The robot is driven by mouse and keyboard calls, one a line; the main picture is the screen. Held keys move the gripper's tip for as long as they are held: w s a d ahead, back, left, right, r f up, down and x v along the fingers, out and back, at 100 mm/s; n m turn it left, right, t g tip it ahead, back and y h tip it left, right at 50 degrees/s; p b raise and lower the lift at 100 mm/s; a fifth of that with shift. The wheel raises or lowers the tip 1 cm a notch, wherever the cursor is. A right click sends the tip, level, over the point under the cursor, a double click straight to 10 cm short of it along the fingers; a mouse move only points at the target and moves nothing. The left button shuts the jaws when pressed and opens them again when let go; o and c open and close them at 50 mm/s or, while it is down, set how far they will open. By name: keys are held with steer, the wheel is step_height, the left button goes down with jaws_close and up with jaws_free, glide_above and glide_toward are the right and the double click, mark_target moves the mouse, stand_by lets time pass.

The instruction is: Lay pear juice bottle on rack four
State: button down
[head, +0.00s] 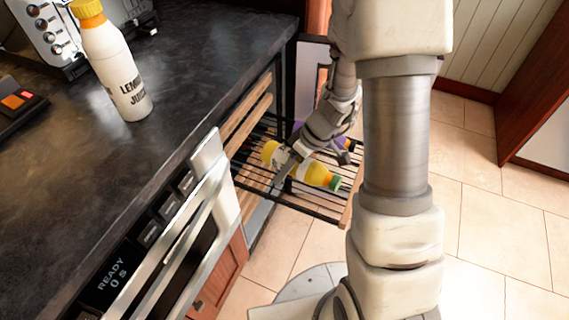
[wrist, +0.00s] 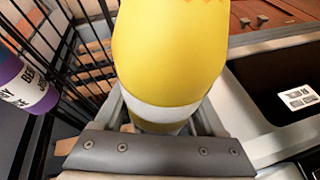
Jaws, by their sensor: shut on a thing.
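A yellow bottle with a white band and a green cap (head: 313,174) lies on its side over the slatted pull-out rack (head: 262,182); its label cannot be read, but it is likely the pear juice. My gripper (head: 287,168) is shut around its middle, from above. In the wrist view the yellow bottle (wrist: 170,50) fills the centre between my fingers (wrist: 163,112). Whether the bottle rests on the slats or hangs just above them, I cannot tell. My forearm hides part of the rack.
A purple bottle (wrist: 25,88) lies on the rack beyond my gripper. A white lemon juice bottle with a yellow cap (head: 118,75) stands on the dark counter (head: 200,60). An oven or microwave front (head: 185,235) is left of the rack. The tiled floor is clear.

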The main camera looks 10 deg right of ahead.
mark_target(288, 195)
steer(key=shift+a+f+n+b, duration=0.2)
steer(key=shift+f+n+b, duration=0.2)
steer(key=shift+f+n, duration=0.5)
step_height(288, 195, down, 7)
steer(key=b, duration=0.5)
steer(key=shift+s+f, duration=0.1)
steer(key=shift+f, duration=0.05)
steer(key=shift+s+d+f+b, duration=0.2)
steer(key=shift+s+f+b, duration=0.1)
steer(key=shift+f+b, duration=0.55)
steer(key=shift+r, duration=0.1)
jaws_free()
steer(key=d+r+p, duration=0.3)
steer(key=r, duration=0.6)
steer(key=d+r+y+p, duration=0.1)
steer(key=d+r+p, duration=0.2)
steer(key=r, duration=0.6)
steer(key=shift+w+d+r+p, duration=0.25)
steer(key=shift+d+p, duration=0.1)
steer(key=shift+d, duration=0.25)
